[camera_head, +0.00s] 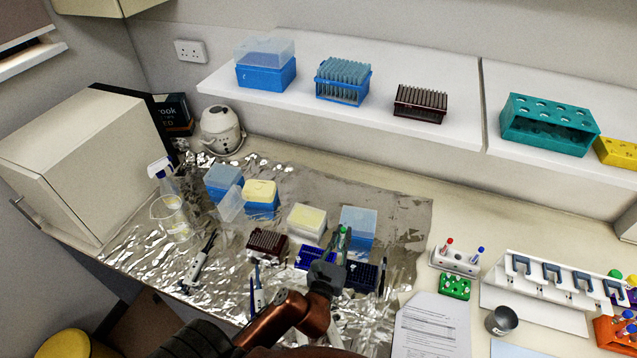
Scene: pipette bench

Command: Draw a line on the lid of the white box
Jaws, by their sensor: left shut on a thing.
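A white box (303,234) with a pale yellow top stands near the middle of the foil-covered bench. My left gripper (341,247) is just right of and in front of it, apart from it in the picture. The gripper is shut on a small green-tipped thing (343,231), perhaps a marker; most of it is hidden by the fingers. I see no line on the box top at this size. My right gripper is not in view.
A blue box (358,222) stands right behind my left gripper. A dark red rack (267,242) and a blue rack (314,258) are close by. Pipettes lie at the front. A paper sheet (432,325) and a pipette stand (545,290) are to the right.

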